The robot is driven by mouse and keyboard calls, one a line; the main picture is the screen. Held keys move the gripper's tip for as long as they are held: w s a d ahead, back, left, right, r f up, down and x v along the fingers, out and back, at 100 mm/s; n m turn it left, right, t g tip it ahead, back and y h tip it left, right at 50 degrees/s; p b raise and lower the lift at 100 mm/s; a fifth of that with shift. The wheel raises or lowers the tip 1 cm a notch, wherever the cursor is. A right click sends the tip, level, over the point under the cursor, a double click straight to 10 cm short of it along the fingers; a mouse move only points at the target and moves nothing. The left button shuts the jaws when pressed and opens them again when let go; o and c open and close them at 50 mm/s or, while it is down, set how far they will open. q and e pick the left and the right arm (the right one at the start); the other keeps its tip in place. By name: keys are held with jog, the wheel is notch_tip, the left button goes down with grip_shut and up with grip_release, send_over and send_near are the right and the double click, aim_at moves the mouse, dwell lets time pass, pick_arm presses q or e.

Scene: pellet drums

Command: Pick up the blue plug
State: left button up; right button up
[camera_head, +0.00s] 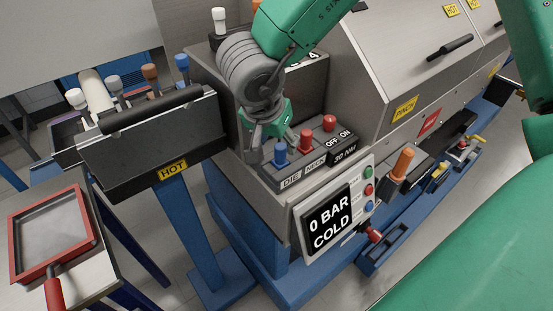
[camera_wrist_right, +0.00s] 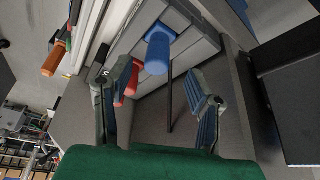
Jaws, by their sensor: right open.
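The blue plug (camera_head: 280,153) stands upright at the front left of a grey block, beside the DIE label. My right gripper (camera_head: 266,140) is open, just behind and left of the plug in the head view, with its fingers pointing down. In the right wrist view, the blue plug (camera_wrist_right: 157,54) lies ahead between the two spread fingers of my right gripper (camera_wrist_right: 162,76), apart from both. Nothing is held. My left gripper is out of view.
Red plugs (camera_head: 305,139) stand right of the blue one on the same block. A control panel (camera_head: 330,218) reads 0 BAR COLD in front. A black box marked HOT (camera_head: 150,150) is at left, with several handles behind. An orange handle (camera_head: 402,164) stands at right.

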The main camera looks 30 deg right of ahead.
aim_at(279, 149)
jog(key=x, duration=0.5)
jog(key=shift+s+d+f+b, duration=0.1)
jog(key=shift+s+d+b, duration=0.05)
jog(key=shift+s+b, duration=0.15)
jog(key=shift+w+f, duration=0.1)
jog(key=shift+f, duration=0.05)
jog(key=shift+a, duration=0.65)
jog(key=shift+c, duration=0.9)
jog(key=c, duration=0.7)
grip_shut()
jog(key=shift+d, duration=0.4)
